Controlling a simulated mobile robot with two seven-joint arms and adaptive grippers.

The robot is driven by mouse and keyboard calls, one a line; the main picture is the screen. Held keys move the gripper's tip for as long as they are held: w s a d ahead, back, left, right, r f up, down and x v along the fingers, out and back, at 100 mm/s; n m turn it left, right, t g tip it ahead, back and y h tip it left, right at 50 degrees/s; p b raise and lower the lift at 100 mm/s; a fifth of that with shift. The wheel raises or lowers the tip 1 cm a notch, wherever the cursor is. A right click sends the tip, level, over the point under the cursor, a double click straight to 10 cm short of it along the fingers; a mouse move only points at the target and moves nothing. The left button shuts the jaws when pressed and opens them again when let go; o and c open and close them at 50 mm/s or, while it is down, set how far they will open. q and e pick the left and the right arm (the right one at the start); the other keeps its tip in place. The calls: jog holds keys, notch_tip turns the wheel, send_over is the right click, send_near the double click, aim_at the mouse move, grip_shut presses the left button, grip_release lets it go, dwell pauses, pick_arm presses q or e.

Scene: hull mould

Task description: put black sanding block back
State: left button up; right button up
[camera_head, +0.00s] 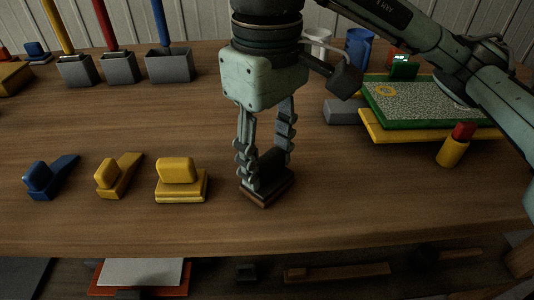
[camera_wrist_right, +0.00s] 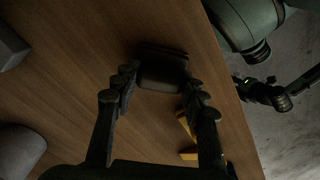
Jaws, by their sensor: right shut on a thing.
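The black sanding block (camera_head: 266,187) has a brown base and stands on the wooden table near the front edge, right of the thick yellow block. My right gripper (camera_head: 265,170) comes down over it from above, with a finger on each side, shut on its upper part. In the right wrist view the dark block (camera_wrist_right: 162,68) sits between the fingertips of the right gripper (camera_wrist_right: 160,85). I cannot tell whether its base rests fully on the table.
A blue block (camera_head: 50,178), a slim yellow block (camera_head: 118,176) and a thick yellow block (camera_head: 181,182) stand in a row to the left. Grey holders (camera_head: 170,66) stand at the back.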

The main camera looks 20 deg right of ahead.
aim_at(266, 156)
jog(key=shift+f, duration=0.2)
jog(key=o, duration=1)
pick_arm(q)
jog(key=shift+s+r, duration=0.3)
jog(key=shift+s, duration=0.1)
pick_arm(e)
jog(key=shift+r, duration=0.3)
pick_arm(q)
jog(key=f, duration=0.2)
jog(key=f+p, duration=0.1)
jog(key=f, duration=0.1)
jog(key=shift+w+d+f, duration=0.15)
jog(key=shift+w+f, duration=0.05)
jog(key=shift+f, duration=0.2)
pick_arm(e)
notch_tip(266, 156, up, 12)
jog(key=shift+f, duration=0.1)
